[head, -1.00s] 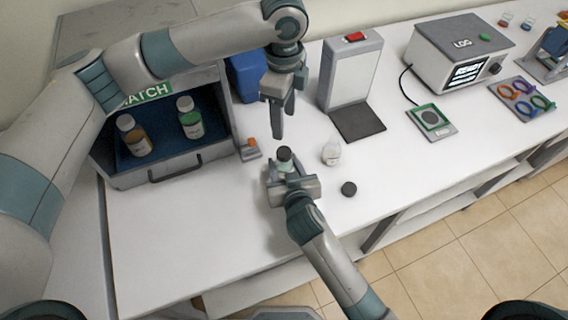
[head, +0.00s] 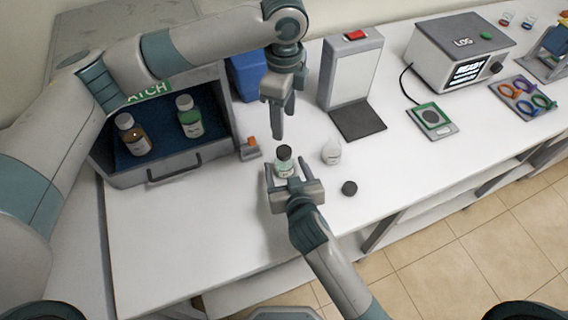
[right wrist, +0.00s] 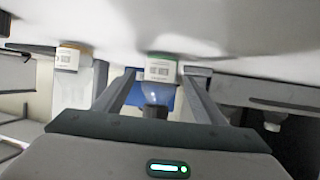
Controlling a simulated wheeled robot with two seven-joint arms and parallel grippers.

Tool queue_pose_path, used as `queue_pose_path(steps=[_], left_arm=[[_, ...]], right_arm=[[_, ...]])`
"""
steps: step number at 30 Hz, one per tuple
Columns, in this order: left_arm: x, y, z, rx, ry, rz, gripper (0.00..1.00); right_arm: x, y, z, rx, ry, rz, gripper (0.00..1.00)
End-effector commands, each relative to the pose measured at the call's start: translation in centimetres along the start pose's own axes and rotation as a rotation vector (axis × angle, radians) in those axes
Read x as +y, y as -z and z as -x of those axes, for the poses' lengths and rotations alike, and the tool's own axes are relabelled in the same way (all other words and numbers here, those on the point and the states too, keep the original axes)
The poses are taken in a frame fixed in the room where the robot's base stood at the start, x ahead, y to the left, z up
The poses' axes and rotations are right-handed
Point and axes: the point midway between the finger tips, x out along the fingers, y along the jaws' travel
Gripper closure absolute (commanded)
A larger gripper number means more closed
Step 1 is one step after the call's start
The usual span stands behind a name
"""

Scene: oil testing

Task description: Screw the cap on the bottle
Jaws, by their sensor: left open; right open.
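A small bottle with a pale green body, white label and black top (head: 285,162) stands upright on the white table. My right gripper (head: 287,180) is open on its near side, with the fingertips close to it; I cannot tell whether they touch. In the right wrist view, which looks upside down, a labelled bottle with a green band (right wrist: 160,68) shows between the open fingers. A loose black cap (head: 349,188) lies on the table to the right. My left gripper (head: 281,125) is open, pointing down above and behind the bottle.
A small whitish bottle (head: 332,152) stands to the right. A stand with a dark pad (head: 358,122) is behind. The front-left table is clear.

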Motion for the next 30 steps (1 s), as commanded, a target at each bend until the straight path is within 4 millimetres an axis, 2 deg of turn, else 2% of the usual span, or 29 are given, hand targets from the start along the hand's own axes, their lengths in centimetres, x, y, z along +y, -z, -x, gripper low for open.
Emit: queue_pose_path(steps=[21, 25, 30], left_arm=[[0.0, 0.0, -3.7, 0.000, 0.000, 0.000, 0.48], [0.0, 0.0, -3.9, 0.000, 0.000, 0.000, 0.48], [0.0, 0.0, -4.0, 0.000, 0.000, 0.000, 0.48]], right_arm=[[0.0, -0.3, 12.8, -0.001, 0.001, -0.002, 0.35], [0.0, -0.2, 14.1, -0.001, 0.000, 0.000, 0.35], [0.0, -0.1, 14.9, -0.001, 0.000, 0.000, 0.35]])
